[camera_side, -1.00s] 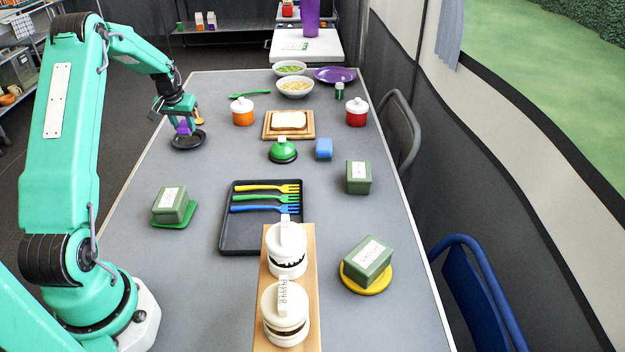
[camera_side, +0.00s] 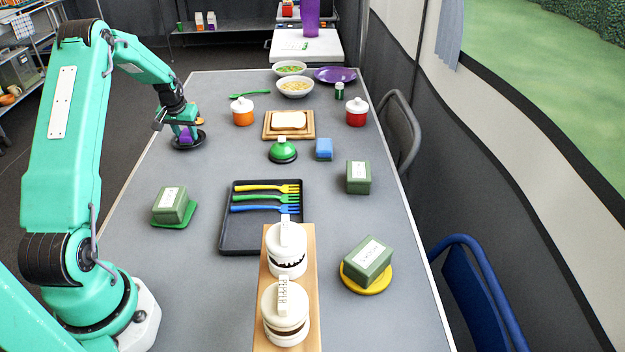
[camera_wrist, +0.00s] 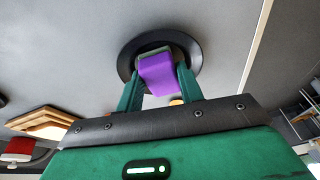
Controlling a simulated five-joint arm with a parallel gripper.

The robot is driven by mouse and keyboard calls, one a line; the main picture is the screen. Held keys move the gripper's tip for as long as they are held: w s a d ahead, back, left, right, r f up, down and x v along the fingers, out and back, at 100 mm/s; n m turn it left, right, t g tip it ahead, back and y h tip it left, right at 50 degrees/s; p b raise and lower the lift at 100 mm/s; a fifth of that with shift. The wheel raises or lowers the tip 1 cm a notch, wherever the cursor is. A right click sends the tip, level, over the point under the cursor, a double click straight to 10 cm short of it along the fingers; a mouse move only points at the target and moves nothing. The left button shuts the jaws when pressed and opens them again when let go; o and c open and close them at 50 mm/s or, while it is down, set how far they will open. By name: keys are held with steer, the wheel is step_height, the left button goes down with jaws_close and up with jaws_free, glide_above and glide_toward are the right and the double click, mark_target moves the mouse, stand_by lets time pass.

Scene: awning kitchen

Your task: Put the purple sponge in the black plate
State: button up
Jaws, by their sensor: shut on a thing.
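The purple sponge (camera_wrist: 157,73) is between the two fingers of my gripper (camera_wrist: 158,88), which is shut on it. The black plate (camera_wrist: 193,48) lies on the table directly around and behind the sponge in the wrist view. In the side view the sponge (camera_side: 185,138) is low at the black plate (camera_side: 180,146), within its outline. My gripper (camera_side: 184,130) is above the plate at the far left edge of the table. I cannot tell whether the sponge touches the plate's surface.
An orange lidded pot (camera_side: 242,113) and a wooden board with bread (camera_side: 289,133) stand to the right. A green domed item (camera_side: 282,152) and a blue block (camera_side: 323,149) are nearer. A black tray of forks (camera_side: 235,235) lies nearer still. The table around the plate is clear.

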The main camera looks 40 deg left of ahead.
steer(key=shift+f, duration=0.1)
steer(key=o, duration=1.1)
steer(key=shift+c, duration=0.2)
steer(key=shift+r, duration=0.2)
steer(key=shift+r, duration=0.55)
steer(key=v, duration=1.1)
steer(key=shift+r, duration=0.35)
steer(key=shift+d, duration=0.1)
